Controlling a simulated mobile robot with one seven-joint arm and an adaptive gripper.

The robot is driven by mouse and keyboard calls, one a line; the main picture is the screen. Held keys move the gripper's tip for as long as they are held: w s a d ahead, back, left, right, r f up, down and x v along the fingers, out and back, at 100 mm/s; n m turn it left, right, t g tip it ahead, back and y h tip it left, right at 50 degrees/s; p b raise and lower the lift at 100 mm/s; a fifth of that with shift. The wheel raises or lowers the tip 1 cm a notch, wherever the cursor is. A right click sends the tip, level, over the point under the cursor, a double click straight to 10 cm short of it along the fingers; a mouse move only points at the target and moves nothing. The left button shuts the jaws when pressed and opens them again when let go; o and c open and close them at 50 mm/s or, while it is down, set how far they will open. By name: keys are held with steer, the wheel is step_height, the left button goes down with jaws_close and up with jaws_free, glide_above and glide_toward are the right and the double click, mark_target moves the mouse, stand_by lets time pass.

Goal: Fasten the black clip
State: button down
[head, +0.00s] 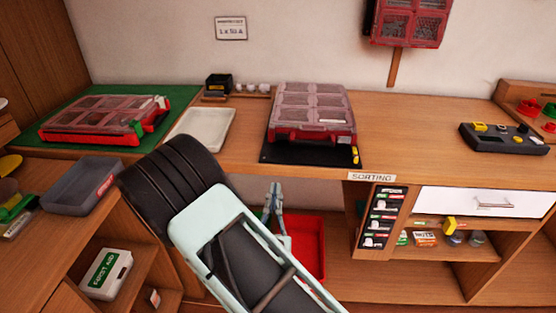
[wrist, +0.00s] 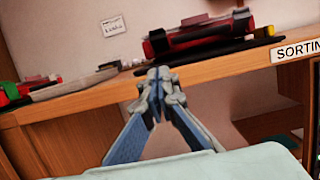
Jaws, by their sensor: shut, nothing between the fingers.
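A red organiser case with a clear, divided lid (head: 311,110) lies on a black mat (head: 285,154) at the middle of the bench. In the wrist view its red front (wrist: 200,36) shows above the bench edge. A second red case (head: 90,121) lies on a green mat (head: 178,97) at the left, with green and pale parts at its right side. My gripper (head: 274,187) is shut and empty, in front of the bench and below the central case. Its fingertips (wrist: 158,74) meet in the wrist view.
A white tray (head: 203,130) lies between the cases. A grey bin (head: 82,186) is on the left counter, and a red bin (head: 310,245) stands below the bench. A black device (head: 503,138) sits at the right. The bench right of the central case is mostly clear.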

mark_target(279, 162)
steer(key=x, duration=0.9)
steer(key=shift+w+r, duration=0.15)
steer(key=shift+w, duration=0.1)
steer(key=shift+w+r, duration=0.55)
steer(key=shift+r, duration=0.3)
steer(key=shift+w+r, duration=0.55)
steer(key=shift+r, duration=0.3)
steer(key=shift+a+r+p, duration=0.1)
steer(key=shift+r+p, duration=0.15)
steer(key=shift+p, duration=0.45)
